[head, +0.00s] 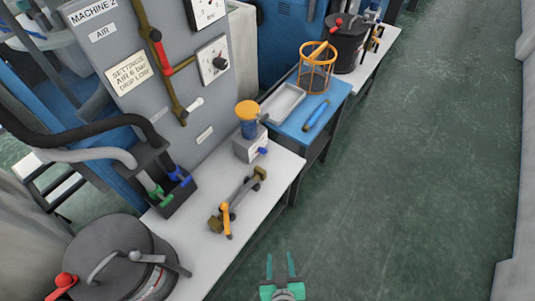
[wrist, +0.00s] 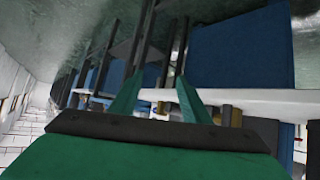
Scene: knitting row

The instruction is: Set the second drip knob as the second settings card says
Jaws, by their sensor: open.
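The grey panel labelled MACHINE 2 (head: 94,10) stands at the upper left in the head view. Its second settings card (head: 129,73) reads SETTINGS, AIR 6 bar, DRIP LOW. A black knob (head: 221,63) sits on a white square dial plate (head: 207,52) on this panel; its marks are too small to read, and I cannot tell whether it is the drip knob. My gripper (head: 281,262) is open and empty over the floor at the bottom, well apart from the panel. Its spread green fingers also show in the wrist view (wrist: 158,92).
A white bench (head: 190,242) below the panel holds a black lidded pot (head: 110,260), a brass valve piece (head: 238,202) and an orange-capped oiler (head: 248,118). A blue table (head: 333,98) holds a wire basket (head: 317,72). Green floor (head: 425,150) is clear at right.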

